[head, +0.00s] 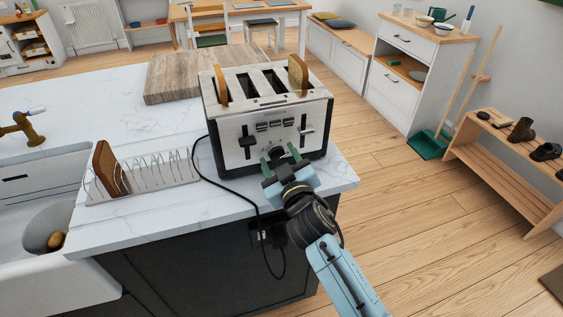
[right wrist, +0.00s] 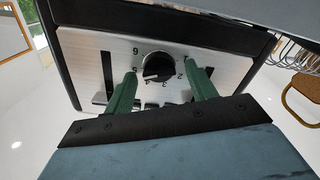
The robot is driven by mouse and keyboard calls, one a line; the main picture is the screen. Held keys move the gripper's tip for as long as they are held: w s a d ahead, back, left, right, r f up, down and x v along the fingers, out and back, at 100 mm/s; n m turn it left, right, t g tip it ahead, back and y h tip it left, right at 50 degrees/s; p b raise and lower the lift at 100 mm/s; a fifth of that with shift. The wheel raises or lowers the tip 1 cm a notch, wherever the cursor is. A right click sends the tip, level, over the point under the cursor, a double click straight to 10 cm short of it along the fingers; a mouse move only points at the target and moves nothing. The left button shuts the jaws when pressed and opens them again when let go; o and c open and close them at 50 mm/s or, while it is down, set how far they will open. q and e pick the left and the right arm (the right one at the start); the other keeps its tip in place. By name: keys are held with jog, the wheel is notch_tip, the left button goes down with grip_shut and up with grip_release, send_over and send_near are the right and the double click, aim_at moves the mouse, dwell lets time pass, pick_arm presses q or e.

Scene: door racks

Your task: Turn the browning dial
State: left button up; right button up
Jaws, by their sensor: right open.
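The toaster (head: 262,112) is steel and black, and stands on the white counter with its front toward me. Its black round browning dial (right wrist: 158,66) shows in the right wrist view, with numbers around it on the steel panel. My right gripper (head: 281,158) is open in front of the lower middle of the toaster, partly covering the dial in the head view. In the right wrist view its green fingers (right wrist: 160,72) stand on either side of the dial, with gaps visible between. Whether the tips reach the dial's depth is unclear. My left gripper is out of view.
Bread slices (head: 298,74) stand in the toaster's outer slots. A wire toast rack (head: 155,173) with one slice stands to the left. The toaster's black cord (head: 225,187) hangs over the counter front. A wooden board (head: 165,80) lies behind; a sink is at far left.

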jog(key=v, duration=1.3)
jog(key=shift+s+p, duration=0.15)
jog(key=shift+p, duration=0.25)
